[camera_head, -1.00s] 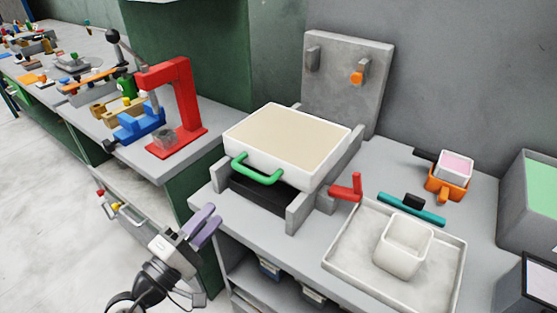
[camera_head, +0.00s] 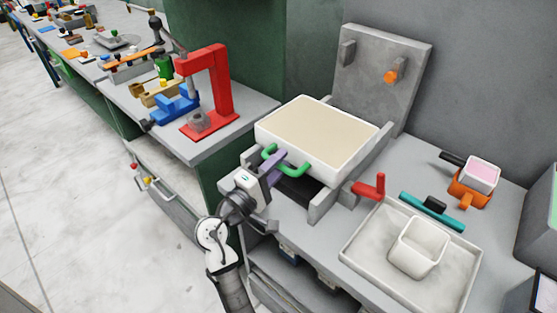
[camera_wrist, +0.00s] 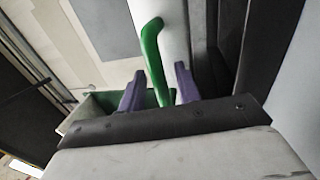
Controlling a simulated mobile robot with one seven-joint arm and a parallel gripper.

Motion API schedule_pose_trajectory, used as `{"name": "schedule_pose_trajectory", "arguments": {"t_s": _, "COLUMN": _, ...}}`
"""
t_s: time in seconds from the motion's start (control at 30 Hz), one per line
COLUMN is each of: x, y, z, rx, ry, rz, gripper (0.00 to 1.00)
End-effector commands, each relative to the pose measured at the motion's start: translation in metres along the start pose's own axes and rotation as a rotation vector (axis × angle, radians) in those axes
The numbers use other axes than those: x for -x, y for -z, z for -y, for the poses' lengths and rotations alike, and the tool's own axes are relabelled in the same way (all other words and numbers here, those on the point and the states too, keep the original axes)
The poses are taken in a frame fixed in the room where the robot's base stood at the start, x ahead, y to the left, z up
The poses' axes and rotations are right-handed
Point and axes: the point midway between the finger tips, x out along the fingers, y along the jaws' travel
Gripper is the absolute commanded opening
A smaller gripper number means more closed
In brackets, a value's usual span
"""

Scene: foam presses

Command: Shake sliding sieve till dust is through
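The sliding sieve (camera_head: 318,135) is a white box with a flat beige layer across its top. It sits between the grey rails (camera_head: 325,205) of a stand on the bench. Its green handle (camera_head: 296,171) faces my side; it also shows in the wrist view (camera_wrist: 154,55). My gripper (camera_head: 276,161) is at the handle, its purple fingers covering the handle's middle in the head view. In the wrist view, my fingers (camera_wrist: 159,80) stand apart on either side of the handle, with gaps showing. What lies under the sieve is mostly hidden.
A red lever (camera_head: 370,188) stands right of the stand. Further right are a shallow tray (camera_head: 358,268) holding a white square cup (camera_head: 418,247), a teal-handled brush (camera_head: 432,211) and an orange holder (camera_head: 468,190). A red press (camera_head: 222,90) stands on the left bench.

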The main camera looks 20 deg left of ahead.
Motion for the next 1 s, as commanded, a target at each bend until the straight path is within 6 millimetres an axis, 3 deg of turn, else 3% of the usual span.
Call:
{"name": "schedule_pose_trajectory", "arguments": {"t_s": 0.27, "x": -0.002, "y": 0.000, "z": 0.000, "rx": 0.000, "ry": 0.000, "rz": 0.000, "gripper": 0.33}}
{"name": "schedule_pose_trajectory", "arguments": {"t_s": 0.53, "x": -0.002, "y": 0.000, "z": 0.000, "rx": 0.000, "ry": 0.000, "rz": 0.000, "gripper": 0.00}}
{"name": "schedule_pose_trajectory", "arguments": {"t_s": 0.83, "x": -0.005, "y": 0.000, "z": 0.001, "rx": 0.001, "ry": 0.000, "rz": 0.001, "gripper": 0.00}}
{"name": "schedule_pose_trajectory", "arguments": {"t_s": 1.0, "x": -0.038, "y": -0.001, "z": 0.007, "rx": 0.002, "ry": -0.002, "rz": 0.006, "gripper": 0.00}}
